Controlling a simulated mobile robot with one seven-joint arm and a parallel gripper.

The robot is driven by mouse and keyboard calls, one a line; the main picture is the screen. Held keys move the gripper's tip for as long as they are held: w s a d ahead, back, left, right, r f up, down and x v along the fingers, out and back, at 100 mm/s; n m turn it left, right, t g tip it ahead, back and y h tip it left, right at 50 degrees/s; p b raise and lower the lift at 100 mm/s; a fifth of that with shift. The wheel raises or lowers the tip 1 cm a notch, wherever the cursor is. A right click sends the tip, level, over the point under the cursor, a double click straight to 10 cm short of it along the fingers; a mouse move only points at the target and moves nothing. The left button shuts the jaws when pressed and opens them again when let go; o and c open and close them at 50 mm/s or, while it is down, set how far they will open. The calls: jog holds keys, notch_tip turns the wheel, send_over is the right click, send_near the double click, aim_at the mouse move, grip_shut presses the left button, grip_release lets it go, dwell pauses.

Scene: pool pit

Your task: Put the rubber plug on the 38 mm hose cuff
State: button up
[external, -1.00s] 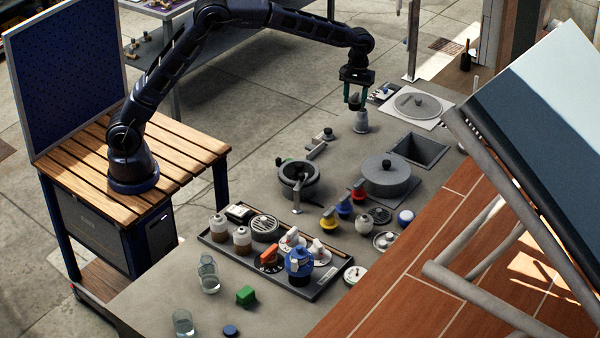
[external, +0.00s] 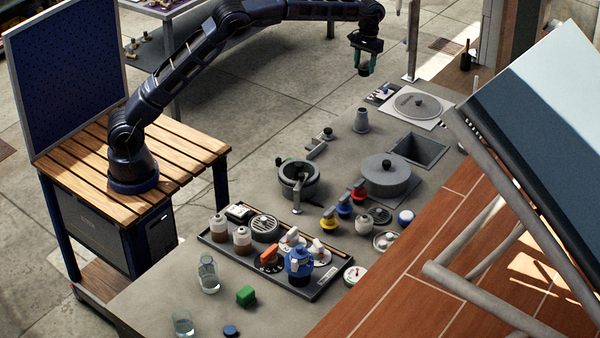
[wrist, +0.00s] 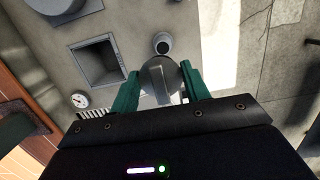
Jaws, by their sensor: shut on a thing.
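My gripper (external: 363,66) is raised well above the bench in the external view, its green fingers shut on a dark, round rubber plug (external: 364,71). In the wrist view the plug (wrist: 158,84) shows as a grey disc with a raised ridge between the two fingers. A grey, tapered upright piece that looks like the hose cuff (external: 361,121) stands on the bench below my gripper, apart from the plug. Its open dark top shows beyond the plug in the wrist view (wrist: 162,42). The plug's underside is hidden there.
A square opening (external: 418,149) lies right of the cuff, and a round lid on a white plate (external: 436,118) behind it. A lidded grey pan (external: 386,180), a round pot (external: 299,182) and a loaded tray (external: 222,258) stand nearer. Bench around the cuff is clear.

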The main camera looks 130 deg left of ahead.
aim_at(364, 72)
notch_tip(364, 72, down, 15)
jog(key=shift+f, duration=0.1)
dwell(0.5)
jog(key=shift+f, duration=0.1)
jog(key=o, duration=1)
jog(key=r, duration=0.4)
jog(key=a+r, duration=0.1)
jog(key=r, duration=0.7)
jog(key=shift+a+r, duration=0.1)
jog(key=shift+a, duration=0.3)
jog(key=shift+d, duration=0.1)
